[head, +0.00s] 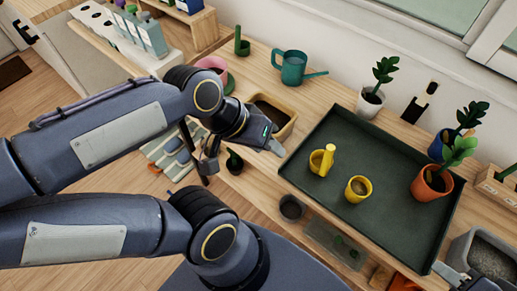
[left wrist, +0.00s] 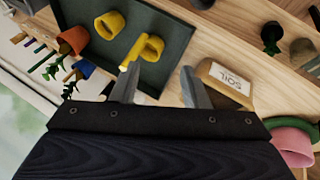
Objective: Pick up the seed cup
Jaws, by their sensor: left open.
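Two small yellow cups stand upright on the dark green tray (head: 405,150); no mark shows which is the seed cup. One cup (head: 316,161) has a tall yellow piece at its side. The other, plain cup (head: 358,189) stands nearer. In the left wrist view they are the cup with the yellow piece (left wrist: 152,47) and the plain cup (left wrist: 109,25). My left gripper (head: 243,157) is open and empty, left of the tray and apart from both cups; its fingers also show in the left wrist view (left wrist: 160,88). What looks like part of my right gripper (head: 447,273) shows at the bottom right.
A teal watering can (head: 292,67) stands behind. Potted plants, including a terracotta pot (head: 430,187), line the tray's right side.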

